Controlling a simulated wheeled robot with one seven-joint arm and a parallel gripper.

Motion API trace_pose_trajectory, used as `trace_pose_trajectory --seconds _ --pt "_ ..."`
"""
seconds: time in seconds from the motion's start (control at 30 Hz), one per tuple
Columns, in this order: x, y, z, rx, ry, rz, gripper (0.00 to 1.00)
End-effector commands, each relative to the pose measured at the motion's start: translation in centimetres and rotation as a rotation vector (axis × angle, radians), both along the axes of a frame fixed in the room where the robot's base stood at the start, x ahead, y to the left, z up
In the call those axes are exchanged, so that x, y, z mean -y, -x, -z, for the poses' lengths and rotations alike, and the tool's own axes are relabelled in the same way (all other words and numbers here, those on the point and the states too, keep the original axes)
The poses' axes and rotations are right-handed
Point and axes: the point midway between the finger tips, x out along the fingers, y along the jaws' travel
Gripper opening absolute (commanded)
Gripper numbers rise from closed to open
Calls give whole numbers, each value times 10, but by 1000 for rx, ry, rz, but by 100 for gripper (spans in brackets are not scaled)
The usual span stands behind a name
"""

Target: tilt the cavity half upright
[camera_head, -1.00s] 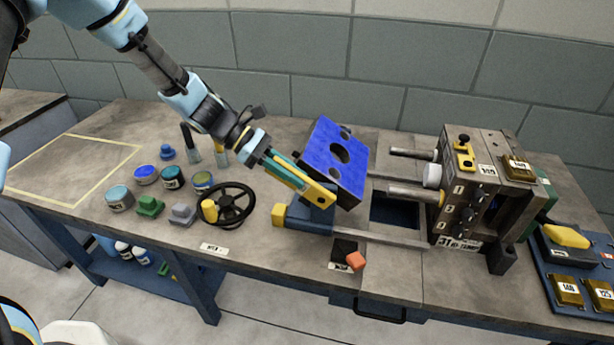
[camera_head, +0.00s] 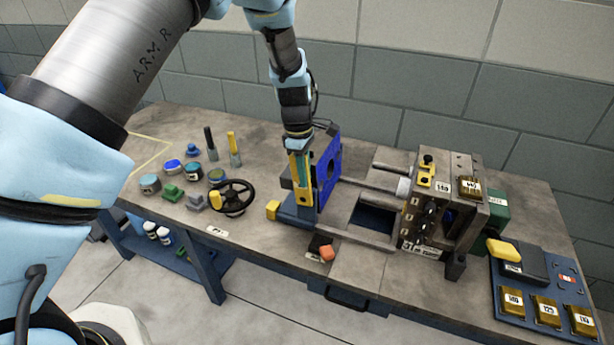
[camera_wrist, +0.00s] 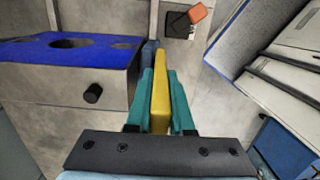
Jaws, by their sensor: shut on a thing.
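The cavity half (camera_head: 328,168), a dark block with a bright blue face and a round hole, stands about upright on a blue tilting base (camera_head: 297,216). Its blue face points right, along the guide rods. In the wrist view its grey side and blue face (camera_wrist: 38,50) show at left. My gripper (camera_head: 300,172) has teal fingers and is shut on a yellow lever (camera_wrist: 160,103) beside the block, pointing steeply up from the base. My arm hides part of the block in the head view.
A black handwheel (camera_head: 233,197), paint pots and brushes are at left. A blue tray (camera_head: 505,303) with brass blocks is at right.

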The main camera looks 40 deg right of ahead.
Motion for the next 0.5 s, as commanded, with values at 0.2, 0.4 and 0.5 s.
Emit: trace_pose_trajectory --seconds 0.2,0.4,0.5 --pt "7 3 1 85 -41 3 0" --pt "8 4 2 120 -60 1 0" --pt "9 4 2 125 -65 3 0"
